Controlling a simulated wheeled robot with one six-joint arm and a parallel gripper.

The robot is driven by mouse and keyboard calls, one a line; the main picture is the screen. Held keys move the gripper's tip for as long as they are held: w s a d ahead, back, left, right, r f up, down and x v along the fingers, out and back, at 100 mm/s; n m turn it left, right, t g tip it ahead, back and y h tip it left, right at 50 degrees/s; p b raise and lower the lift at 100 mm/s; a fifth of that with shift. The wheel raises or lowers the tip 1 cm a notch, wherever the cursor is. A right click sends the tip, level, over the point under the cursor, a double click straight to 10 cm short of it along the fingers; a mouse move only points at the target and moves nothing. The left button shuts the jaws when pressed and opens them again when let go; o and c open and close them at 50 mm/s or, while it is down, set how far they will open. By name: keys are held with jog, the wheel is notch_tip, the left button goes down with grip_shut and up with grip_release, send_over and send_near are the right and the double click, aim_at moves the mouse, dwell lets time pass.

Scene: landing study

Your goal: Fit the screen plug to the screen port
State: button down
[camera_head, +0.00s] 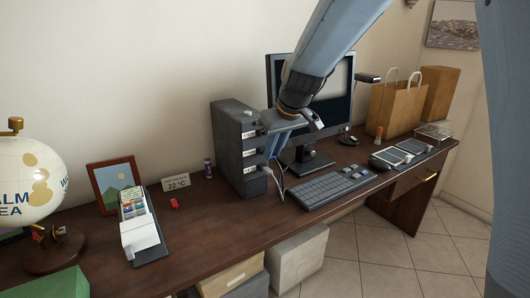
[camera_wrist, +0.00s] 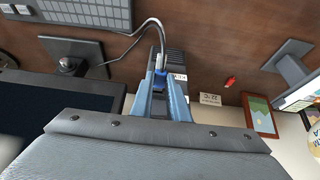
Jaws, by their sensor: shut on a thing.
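My gripper (camera_wrist: 161,74) is shut on a blue plug (camera_wrist: 160,70) with a grey cable (camera_wrist: 150,21). In the wrist view the cable rises from the plug, arcs over and runs left toward the screen's stand. My gripper (camera_head: 270,152) also shows in the head view, close to the labelled face of the dark computer tower (camera_head: 226,140). That face has several white labels (camera_head: 249,153). The tower also shows behind my fingers in the wrist view (camera_wrist: 175,62). The screen (camera_head: 343,100) stands right of the tower, partly behind my arm. The port and the plug's front end are hidden; I cannot tell whether they touch.
The keyboard (camera_head: 335,188) lies right of the tower, with trays and paper bags (camera_head: 395,108) beyond. A small red object (camera_head: 174,203), a card box (camera_head: 138,225), a picture frame (camera_head: 115,184) and a globe (camera_head: 30,180) stand left. The desk (camera_head: 215,228) is clear before the tower.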

jog(key=shift+w+a, duration=0.4)
jog(key=shift+w, duration=0.2)
dwell(0.7)
jog(key=c, duration=1.6)
grip_release()
jog(key=shift+c, duration=0.2)
jog(key=shift+r, duration=0.1)
jog(key=v, duration=0.7)
jog(key=s+d+f+m+g+h, duration=0.1)
jog(key=s+d+f+m, duration=0.1)
jog(key=s+d+f, duration=0.3)
jog(key=s+d+f+m+g+p, duration=0.1)
jog(key=s+d+f, duration=0.4)
jog(key=s, duration=0.9)
jog(key=s+d+f+m+g+h+p, duration=0.1)
jog(key=s+d+f+m+g, duration=0.1)
jog(key=s+d+f, duration=0.3)
jog(key=s+m, duration=0.1)
jog(key=s, duration=0.3)
jog(key=shift+s+d+h, duration=0.3)
jog(key=shift+s, duration=0.1)
